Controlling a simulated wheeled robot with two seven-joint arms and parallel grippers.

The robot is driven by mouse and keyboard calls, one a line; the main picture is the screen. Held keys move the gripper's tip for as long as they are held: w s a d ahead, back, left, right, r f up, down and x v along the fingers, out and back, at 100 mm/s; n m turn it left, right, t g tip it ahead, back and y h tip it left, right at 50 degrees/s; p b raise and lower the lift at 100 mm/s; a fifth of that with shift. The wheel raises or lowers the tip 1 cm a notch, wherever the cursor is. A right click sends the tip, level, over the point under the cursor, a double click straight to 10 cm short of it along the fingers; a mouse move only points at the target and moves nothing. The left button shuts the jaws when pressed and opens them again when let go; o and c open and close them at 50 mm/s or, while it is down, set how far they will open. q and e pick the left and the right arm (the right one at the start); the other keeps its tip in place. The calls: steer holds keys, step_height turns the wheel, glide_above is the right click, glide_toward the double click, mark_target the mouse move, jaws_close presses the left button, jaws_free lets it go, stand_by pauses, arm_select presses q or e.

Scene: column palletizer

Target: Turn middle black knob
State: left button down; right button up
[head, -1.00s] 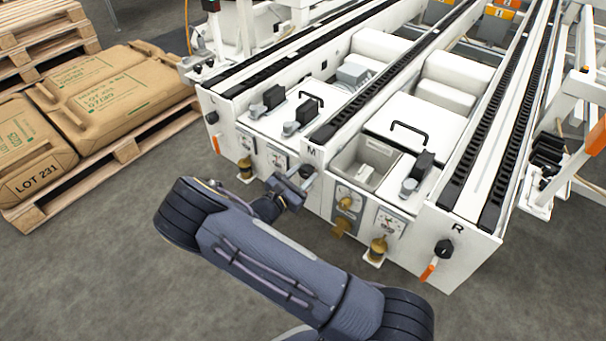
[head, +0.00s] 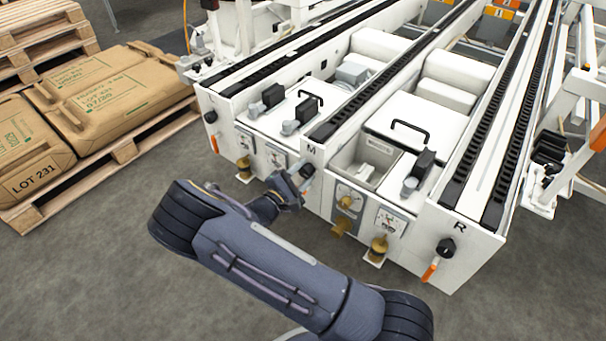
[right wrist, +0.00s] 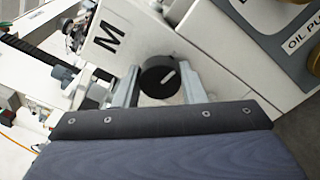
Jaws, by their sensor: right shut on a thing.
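The middle black knob (right wrist: 160,78) is round with a white pointer line. It sits on the white end face beside the letter M (right wrist: 107,38). In the right wrist view the pointer slants up to the right. My right gripper (right wrist: 160,88) has one grey finger on each side of the knob and is shut on it. In the head view my right gripper (head: 303,182) is at the end of the middle rail, and the knob (head: 307,170) is mostly hidden there. My left gripper is not in view.
Black knobs with orange-handled levers also sit at the left rail end (head: 211,117) and the right rail end (head: 445,248). Brass fittings (head: 378,247) stick out between the rails. Stacked sacks (head: 95,90) lie on a pallet at left. The floor in front is clear.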

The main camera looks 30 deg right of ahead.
steer(key=shift+f, duration=0.1)
stand_by(0.4)
steer(key=o, duration=1)
steer(key=shift+s+a, duration=0.15)
steer(key=shift+a, duration=0.35)
steer(key=p+v, duration=0.2)
steer(key=v, duration=0.5)
steer(key=shift+d, duration=0.15)
